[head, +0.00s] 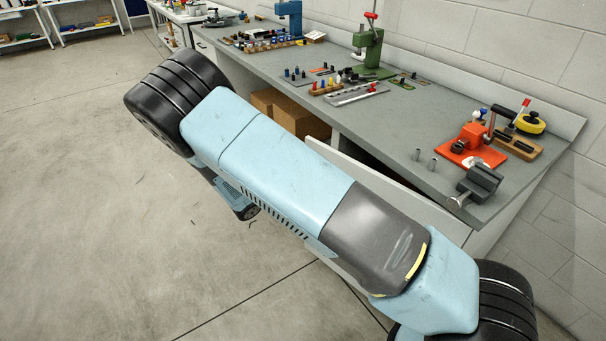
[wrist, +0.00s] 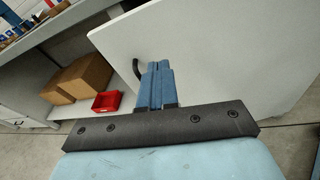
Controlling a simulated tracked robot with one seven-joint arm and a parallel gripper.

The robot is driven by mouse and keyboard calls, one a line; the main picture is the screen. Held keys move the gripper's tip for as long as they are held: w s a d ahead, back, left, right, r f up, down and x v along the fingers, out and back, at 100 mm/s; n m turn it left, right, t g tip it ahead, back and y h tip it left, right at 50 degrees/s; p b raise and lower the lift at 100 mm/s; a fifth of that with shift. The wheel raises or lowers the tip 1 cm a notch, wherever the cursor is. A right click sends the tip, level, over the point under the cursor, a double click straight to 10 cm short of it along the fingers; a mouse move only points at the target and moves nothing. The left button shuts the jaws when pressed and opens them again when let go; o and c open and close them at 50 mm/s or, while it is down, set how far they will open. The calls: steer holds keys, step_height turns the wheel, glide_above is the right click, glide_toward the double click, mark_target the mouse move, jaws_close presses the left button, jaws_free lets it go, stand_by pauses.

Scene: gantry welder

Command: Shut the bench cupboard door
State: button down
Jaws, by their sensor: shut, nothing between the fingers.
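The bench cupboard door is a large pale grey panel (wrist: 225,50) filling the right of the wrist view. It stands open, swung out from the bench. In the head view its top edge (head: 350,166) shows between my arm and the bench. A dark curved handle (wrist: 137,68) shows just left of my fingertips. My gripper (wrist: 158,68) has blue fingers that are shut and empty, in front of the door near the handle. I cannot tell whether they touch the door. My own arm hides the gripper and most of the door in the head view.
The open cupboard holds cardboard boxes (wrist: 85,78) and a red bin (wrist: 107,101) on its shelf (wrist: 65,111). Above is the grey benchtop (head: 385,125) with a green press (head: 371,48), a dark vise (head: 479,183) and small parts. Concrete floor (head: 90,200) is open to the left.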

steer(key=a+f+n+t+y, duration=0.2)
steer(key=a+f+n+t, duration=0.2)
steer(key=a+f+n, duration=0.15)
steer(key=f+x, duration=0.1)
steer(key=x, duration=1.2)
steer(key=shift+d+f+m, duration=0.2)
steer(key=shift+d+m, duration=0.15)
steer(key=shift+d, duration=0.05)
steer(key=shift+w, duration=0.1)
